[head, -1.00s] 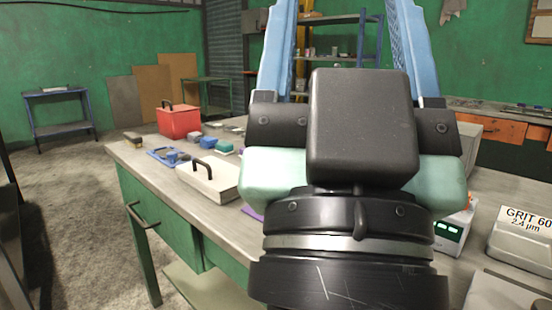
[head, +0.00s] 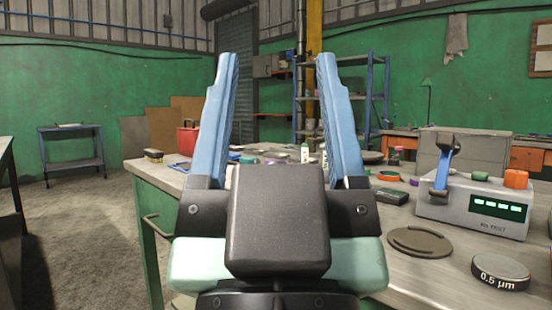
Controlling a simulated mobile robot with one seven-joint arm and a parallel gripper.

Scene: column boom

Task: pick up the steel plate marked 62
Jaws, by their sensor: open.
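No plate with a readable 62 shows in the head view; small flat things farther along the bench are too small to read or hidden by my gripper. My gripper (head: 276,58) points up and away in the middle of the view, its two blue fingers wide apart with nothing between them. A flat dark grey disc (head: 420,243) with a notch lies on the bench to the right of my gripper. A thicker round disc (head: 500,272) at the right front is marked 0.5 µm.
The workbench (head: 440,280) has a grey tester (head: 475,208) with a green display and blue lever on its right. A red box (head: 188,138) stands at its far left. Several small items crowd the middle. A blue shelf rack (head: 372,95) stands behind. Floor at left is open.

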